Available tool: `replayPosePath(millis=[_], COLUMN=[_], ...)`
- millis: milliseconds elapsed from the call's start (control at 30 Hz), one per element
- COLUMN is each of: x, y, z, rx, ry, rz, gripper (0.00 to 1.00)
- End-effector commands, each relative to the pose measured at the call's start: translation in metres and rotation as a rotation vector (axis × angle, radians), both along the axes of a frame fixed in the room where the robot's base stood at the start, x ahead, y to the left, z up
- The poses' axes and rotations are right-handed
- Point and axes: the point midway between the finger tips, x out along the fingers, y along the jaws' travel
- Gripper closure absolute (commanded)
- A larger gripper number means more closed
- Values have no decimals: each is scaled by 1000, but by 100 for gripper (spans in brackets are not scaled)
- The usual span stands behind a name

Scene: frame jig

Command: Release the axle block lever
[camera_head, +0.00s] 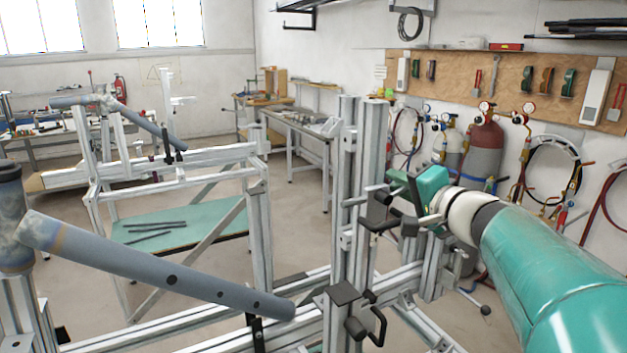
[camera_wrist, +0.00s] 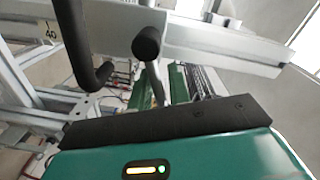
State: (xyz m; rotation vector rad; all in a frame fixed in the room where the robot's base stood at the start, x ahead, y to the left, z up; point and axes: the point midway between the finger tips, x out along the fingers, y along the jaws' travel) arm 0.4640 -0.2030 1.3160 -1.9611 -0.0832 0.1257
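My gripper (camera_head: 408,192) is at the end of my teal arm, against the tall aluminium post (camera_head: 347,215) right of centre. Black clamp parts with a lever (camera_head: 378,214) sit on the post just left of and below it. In the wrist view, the teal gripper body with its black front edge (camera_wrist: 170,121) fills the bottom. Beyond it are a black round-ended handle (camera_wrist: 147,46) and a black bent handle (camera_wrist: 75,42). I cannot tell which is the axle block lever. My fingers are not clear, nor whether they touch a handle.
A second black clamp handle (camera_head: 376,326) is lower on the frame. A grey-blue tube (camera_head: 160,270) slants across the lower left. Aluminium rails (camera_head: 190,330) run along the bottom. Gas cylinders (camera_head: 484,145) and hoses stand by the right wall.

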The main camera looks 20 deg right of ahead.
Motion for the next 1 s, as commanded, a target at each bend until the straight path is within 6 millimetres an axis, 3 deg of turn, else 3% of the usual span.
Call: replayPosePath(millis=[267, 700, 833, 1000], x=[-15, -107, -126, -137], y=[-2, -12, -15, -16], z=[1, 6, 7, 7], rx=[-1, -2, -1, -1], ry=[-1, -3, -2, 0], rz=[-2, -2, -1, 0], gripper=[81, 81, 81, 81])
